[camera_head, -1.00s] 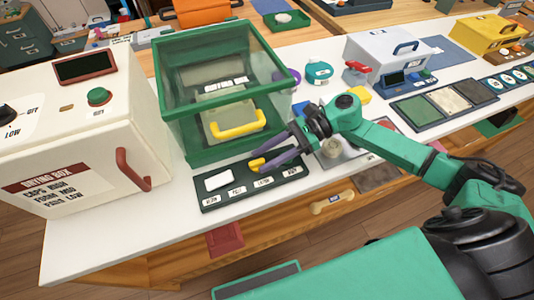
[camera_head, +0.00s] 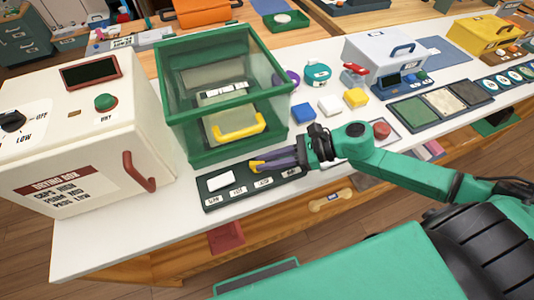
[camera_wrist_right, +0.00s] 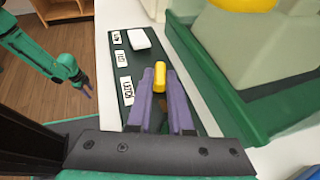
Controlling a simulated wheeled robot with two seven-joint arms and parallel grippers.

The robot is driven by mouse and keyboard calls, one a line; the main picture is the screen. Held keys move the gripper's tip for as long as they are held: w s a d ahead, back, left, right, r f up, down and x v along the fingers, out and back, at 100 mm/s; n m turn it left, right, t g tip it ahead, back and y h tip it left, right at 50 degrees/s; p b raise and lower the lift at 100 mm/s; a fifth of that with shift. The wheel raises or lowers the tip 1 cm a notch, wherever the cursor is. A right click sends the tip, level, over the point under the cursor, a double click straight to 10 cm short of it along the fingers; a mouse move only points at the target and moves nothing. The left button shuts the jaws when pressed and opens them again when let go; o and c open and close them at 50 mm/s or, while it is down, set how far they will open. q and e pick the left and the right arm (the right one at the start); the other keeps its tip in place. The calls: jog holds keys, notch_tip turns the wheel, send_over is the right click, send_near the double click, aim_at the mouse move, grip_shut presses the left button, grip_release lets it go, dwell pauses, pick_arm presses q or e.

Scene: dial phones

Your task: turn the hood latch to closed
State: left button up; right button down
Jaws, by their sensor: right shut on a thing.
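The green hood (camera_head: 222,95), a box with clear panels, stands on the white counter with a yellow bar handle (camera_head: 238,126) showing at its front. A dark panel (camera_head: 232,206) with several white labels lies in front of it. A white block (camera_head: 221,184) sits at the panel's left, and a small yellow latch piece (camera_wrist_right: 159,77) sits over its back part. My right gripper (camera_head: 262,165) has its purple fingers shut on the yellow piece, which protrudes beyond the tips in the wrist view. My left gripper (camera_wrist_right: 86,88) is small in the wrist view, away from the panel over the floor.
A cream drying box (camera_head: 85,130) with a red handle stands close on the left. Blue (camera_head: 303,113), white (camera_head: 330,105) and yellow (camera_head: 355,97) blocks lie right of the hood. A drawer handle (camera_head: 331,200) juts from the counter's front.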

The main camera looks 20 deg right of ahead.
aim_at(261, 176)
jog(key=m+t+p, duration=0.2)
jog(key=m+t+h+p, duration=0.1)
jog(key=shift+s+a+r, duration=0.2)
jog(key=shift+s+r, duration=0.15)
jog(key=shift+r, duration=0.05)
jog(key=shift+s+a+m+t+h+p, duration=0.1)
jog(key=shift+s+m+t+h+p, duration=0.05)
jog(key=shift+m+t+h+p, duration=0.8)
jog(key=m+t+h, duration=0.1)
jog(key=m+t+h+p, duration=0.1)
jog(key=m+h, duration=0.1)
jog(key=a+m+t+h+p, duration=0.1)
jog(key=m+t, duration=0.1)
jog(key=shift+s+f+h, duration=0.1)
jog(key=shift+s+h, duration=0.15)
jog(key=shift+s, duration=0.05)
jog(key=shift+s+a+f+m+t+h+p, duration=0.1)
jog(key=shift+a+m+t+h+p, duration=0.15)
jog(key=shift+m+h+p, duration=0.6)
jog(key=shift+a+f+m+t+h+p, duration=0.1)
jog(key=shift+m+t+h+p, duration=0.2)
jog(key=shift+m+h, duration=0.95)
jog(key=c, duration=0.8)
grip_release()
